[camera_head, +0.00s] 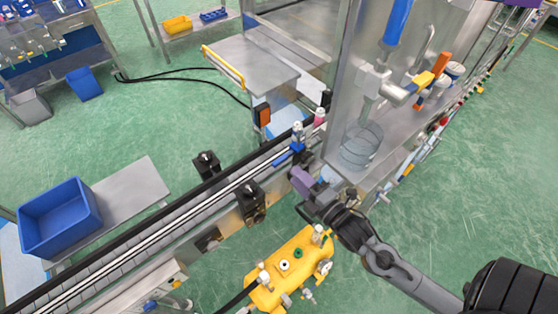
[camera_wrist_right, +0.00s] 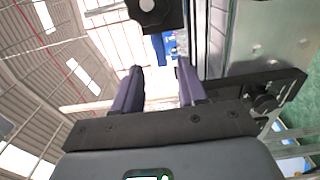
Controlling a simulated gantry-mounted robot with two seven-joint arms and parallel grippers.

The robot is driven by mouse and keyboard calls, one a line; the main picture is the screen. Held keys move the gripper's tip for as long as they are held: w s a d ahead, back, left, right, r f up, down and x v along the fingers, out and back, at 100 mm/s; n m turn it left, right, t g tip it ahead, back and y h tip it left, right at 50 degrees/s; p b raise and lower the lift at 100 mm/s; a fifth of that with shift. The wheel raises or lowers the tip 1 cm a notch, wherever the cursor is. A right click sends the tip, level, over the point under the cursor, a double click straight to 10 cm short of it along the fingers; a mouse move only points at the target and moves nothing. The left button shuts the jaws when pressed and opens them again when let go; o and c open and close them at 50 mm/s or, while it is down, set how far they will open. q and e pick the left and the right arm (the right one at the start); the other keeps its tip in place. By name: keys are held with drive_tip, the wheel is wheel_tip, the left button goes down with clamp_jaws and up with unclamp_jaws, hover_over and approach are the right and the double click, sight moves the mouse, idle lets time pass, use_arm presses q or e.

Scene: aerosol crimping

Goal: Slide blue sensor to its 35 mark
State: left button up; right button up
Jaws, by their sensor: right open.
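A small blue part, which looks like the blue sensor (camera_head: 296,146), sits at the conveyor rail near its far end, close to the machine. A blue piece, probably the same sensor (camera_wrist_right: 158,46), shows in the right wrist view just beyond and between the fingertips. My right gripper (camera_head: 300,181) has purple fingers and is at the near side of the conveyor, just below the blue part in the head view. In the wrist view its fingers (camera_wrist_right: 160,72) are apart, with nothing between them. No scale marks are readable. My left gripper is out of view.
Two black brackets (camera_head: 250,201) (camera_head: 207,165) flank the conveyor (camera_head: 150,238). A steel machine with a glass cylinder (camera_head: 361,144) stands to the right. A yellow unit (camera_head: 290,268) stands below the gripper. A blue bin (camera_head: 60,217) is at left.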

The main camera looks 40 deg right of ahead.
sight(282, 162)
drive_tip(key=w, duration=0.8)
drive_tip(key=shift+w, duration=0.25)
drive_tip(key=shift+d, duration=0.1)
clamp_jaws()
